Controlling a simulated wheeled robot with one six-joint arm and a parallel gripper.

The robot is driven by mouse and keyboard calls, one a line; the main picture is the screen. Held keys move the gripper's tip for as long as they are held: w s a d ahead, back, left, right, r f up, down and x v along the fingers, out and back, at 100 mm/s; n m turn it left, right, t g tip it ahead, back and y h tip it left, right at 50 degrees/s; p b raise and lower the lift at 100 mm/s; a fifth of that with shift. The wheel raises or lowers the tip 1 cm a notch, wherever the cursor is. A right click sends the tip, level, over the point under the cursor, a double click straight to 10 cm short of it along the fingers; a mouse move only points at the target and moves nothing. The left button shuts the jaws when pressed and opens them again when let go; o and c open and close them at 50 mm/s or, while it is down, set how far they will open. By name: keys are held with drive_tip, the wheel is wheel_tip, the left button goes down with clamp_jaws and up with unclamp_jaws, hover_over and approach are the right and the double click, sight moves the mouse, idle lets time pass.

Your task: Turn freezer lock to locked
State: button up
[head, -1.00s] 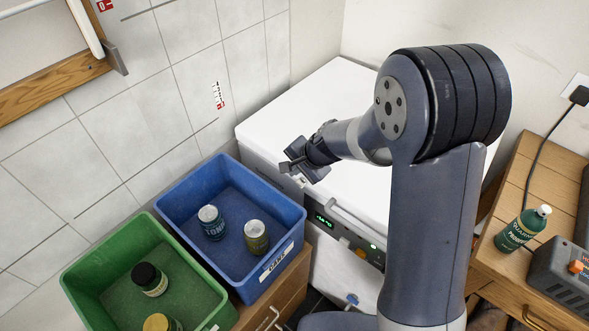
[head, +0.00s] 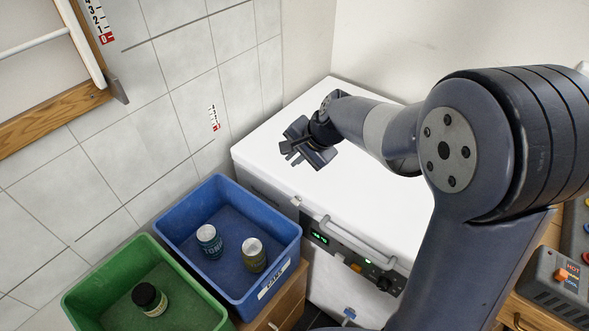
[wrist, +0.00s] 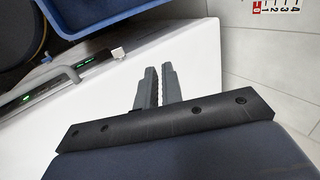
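The white chest freezer (head: 372,128) stands against the wall corner, lid closed. Its front control panel (head: 345,250) has a green display (head: 320,237) and an orange switch (head: 356,267). A small pale fitting (head: 296,201) sits at the lid's front edge; it also shows in the wrist view (wrist: 117,53). I cannot tell whether it is the lock, nor make out the lock's position. My gripper (head: 287,147) is above the left part of the lid, empty. In the wrist view my gripper (wrist: 159,68) has its two fingers slightly apart, touching nothing visible.
A blue bin (head: 182,247) with two jars stands in front of the freezer's left side, beside a green bin (head: 90,290) with a dark-lidded jar (head: 150,299). A grey switch box (head: 558,286) is at lower right. The lid top is clear.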

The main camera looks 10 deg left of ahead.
sight(295, 202)
drive_tip(key=o, duration=0.7)
drive_tip(key=d+f+b, duration=0.1)
drive_tip(key=b, duration=0.1)
drive_tip(key=s+d+f+h+b, duration=0.1)
drive_tip(key=f+b, duration=0.1)
drive_tip(key=f+g+h+b, duration=0.1)
drive_tip(key=f+b, duration=0.1)
drive_tip(key=b, duration=0.1)
drive_tip(key=shift+s+d+f, duration=0.15)
drive_tip(key=shift+s+d, duration=0.25)
drive_tip(key=shift+o, duration=0.5)
drive_tip(key=shift+s+d+f+b, duration=0.1)
drive_tip(key=shift+d+f+b, duration=0.1)
drive_tip(key=shift+d+b, duration=0.1)
drive_tip(key=x, duration=1)
drive_tip(key=shift+s+d+f, duration=0.1)
drive_tip(key=shift+s+f, duration=0.05)
drive_tip(key=shift+f, duration=0.1)
drive_tip(key=shift+c, duration=0.4)
drive_tip(key=c, duration=0.9)
drive_tip(key=shift+r, duration=0.15)
